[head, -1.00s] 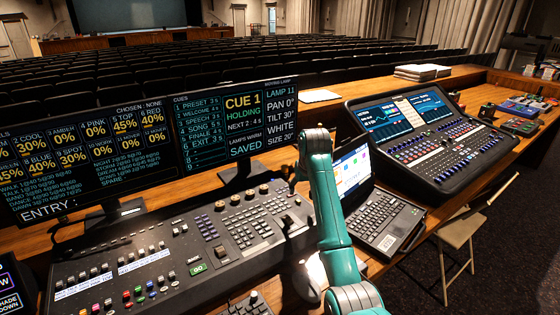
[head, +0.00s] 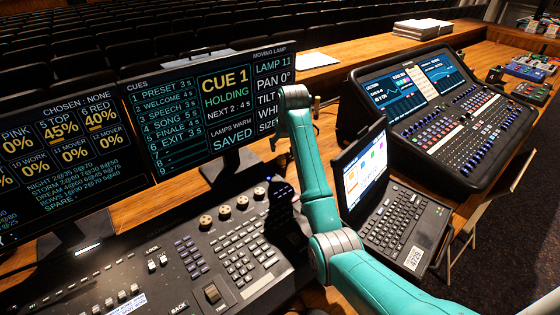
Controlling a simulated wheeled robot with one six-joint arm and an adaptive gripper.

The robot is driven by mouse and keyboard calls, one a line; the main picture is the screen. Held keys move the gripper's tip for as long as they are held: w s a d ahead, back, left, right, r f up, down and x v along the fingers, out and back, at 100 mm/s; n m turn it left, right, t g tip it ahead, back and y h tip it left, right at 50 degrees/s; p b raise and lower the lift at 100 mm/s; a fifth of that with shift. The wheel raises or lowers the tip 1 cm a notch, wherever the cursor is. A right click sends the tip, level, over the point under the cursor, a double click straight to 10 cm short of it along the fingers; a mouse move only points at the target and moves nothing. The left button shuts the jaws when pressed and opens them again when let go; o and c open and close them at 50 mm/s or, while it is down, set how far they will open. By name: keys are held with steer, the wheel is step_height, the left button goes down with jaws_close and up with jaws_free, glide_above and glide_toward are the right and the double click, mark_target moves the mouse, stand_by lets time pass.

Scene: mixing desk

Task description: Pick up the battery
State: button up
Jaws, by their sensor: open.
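I cannot make out a battery in the head view. My teal arm rises from the bottom right to a grey joint near the moving-lamp screen. My gripper is not visible; the far end of the arm is hidden behind its own links. No held object shows.
A lighting console (head: 200,255) fills the lower left below two cue screens (head: 205,110). An open laptop (head: 400,215) stands right of my arm, and a sound mixer (head: 450,125) lies beyond it. Papers (head: 422,30) and small devices (head: 525,70) lie farther back. Bare wood shows behind the laptop.

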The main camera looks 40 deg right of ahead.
mark_target(281, 157)
steer(key=x, duration=0.8)
steer(key=shift+w+f, duration=0.1)
steer(key=shift+f, duration=0.3)
jaws_close()
